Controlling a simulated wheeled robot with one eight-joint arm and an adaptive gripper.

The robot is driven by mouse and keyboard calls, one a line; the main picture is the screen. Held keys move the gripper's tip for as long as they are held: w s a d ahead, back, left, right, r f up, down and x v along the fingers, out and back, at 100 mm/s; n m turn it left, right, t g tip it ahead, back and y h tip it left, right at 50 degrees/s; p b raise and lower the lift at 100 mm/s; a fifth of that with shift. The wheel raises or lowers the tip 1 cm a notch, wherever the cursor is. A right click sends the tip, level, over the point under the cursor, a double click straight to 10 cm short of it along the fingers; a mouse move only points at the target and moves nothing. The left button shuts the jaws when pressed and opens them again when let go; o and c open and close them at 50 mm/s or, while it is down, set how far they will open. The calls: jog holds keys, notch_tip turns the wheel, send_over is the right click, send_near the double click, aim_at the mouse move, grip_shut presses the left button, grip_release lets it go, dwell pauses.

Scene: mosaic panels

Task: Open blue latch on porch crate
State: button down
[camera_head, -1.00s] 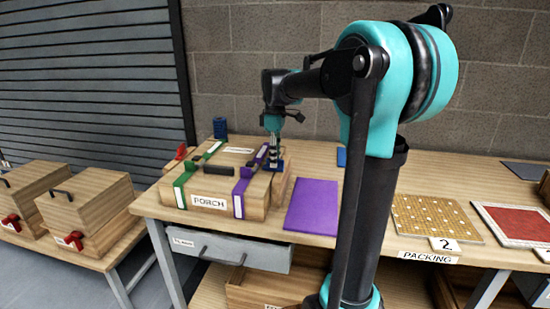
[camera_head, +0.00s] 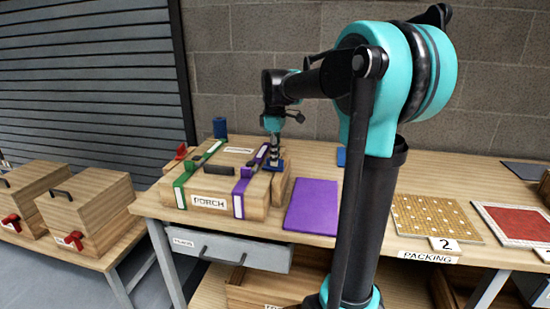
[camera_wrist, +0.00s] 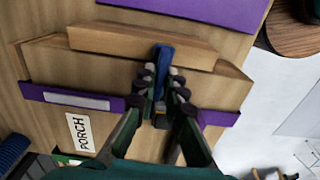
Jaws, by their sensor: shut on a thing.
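The wooden porch crate (camera_head: 255,208) stands on the bench at the left, its lid on, with a PORCH label on the front. A green strap (camera_head: 181,194) and a purple strap (camera_head: 239,201) cross it. The blue latch (camera_head: 275,165) is at the crate's right side; in the wrist view the blue latch (camera_wrist: 163,58) stands against a wooden block. My gripper (camera_head: 274,152) is over that side, pointing down. In the wrist view my gripper (camera_wrist: 160,88) has its fingers shut on the latch, which hide its lower part.
A red latch (camera_head: 181,152) sits at the crate's far left, and a blue cylinder (camera_head: 220,127) stands behind it. A purple mat (camera_head: 312,207) lies flat to the right. A yellow dotted panel (camera_head: 435,219) and a red panel (camera_head: 513,221) lie farther right.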

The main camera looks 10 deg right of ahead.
jog(key=m, duration=0.3)
jog(key=shift+w+d, duration=0.2)
jog(key=shift+w, duration=0.05)
jog(key=m, duration=0.4)
jog(key=shift+w+d, duration=0.2)
jog(key=shift+d, duration=0.05)
jog(key=m, duration=0.4)
jog(key=shift+w+d+m, duration=0.1)
jog(key=shift+d+m, duration=0.2)
jog(key=shift+d, duration=0.05)
jog(key=shift+d+m, duration=0.25)
jog(key=shift+m, duration=1.55)
jog(key=c, duration=1.6)
grip_release()
